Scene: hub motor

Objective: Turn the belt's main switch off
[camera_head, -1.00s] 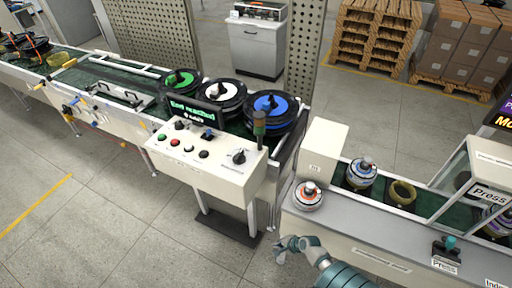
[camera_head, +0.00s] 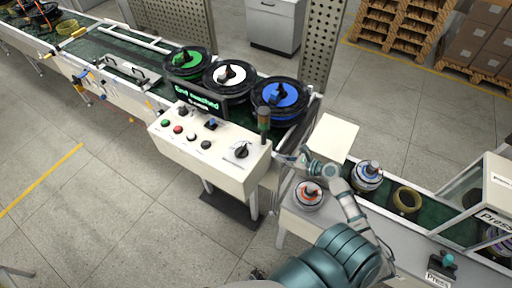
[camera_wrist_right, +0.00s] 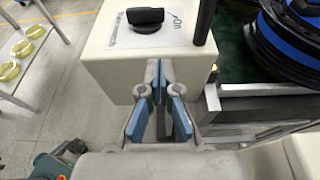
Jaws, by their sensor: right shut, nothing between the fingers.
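The main switch (camera_head: 241,151) is a black rotary knob on the right end of the white control box (camera_head: 210,163). In the right wrist view the black knob (camera_wrist_right: 145,19) sits on the box top, with the label "On" to its right. My right gripper (camera_head: 284,158) is at the right end of the box, a short way right of the knob. In the right wrist view its blue-padded fingers (camera_wrist_right: 157,88) are closed with nothing between them, pointing at the box's side below the knob. My left gripper is not in view.
A signal post (camera_head: 264,122) stands on the box beside the knob. A screen (camera_head: 196,102) reads "End reached". Green, white and blue reels (camera_head: 279,97) lie behind on the belt. A motor part (camera_head: 308,195) stands on the press bench under my right arm.

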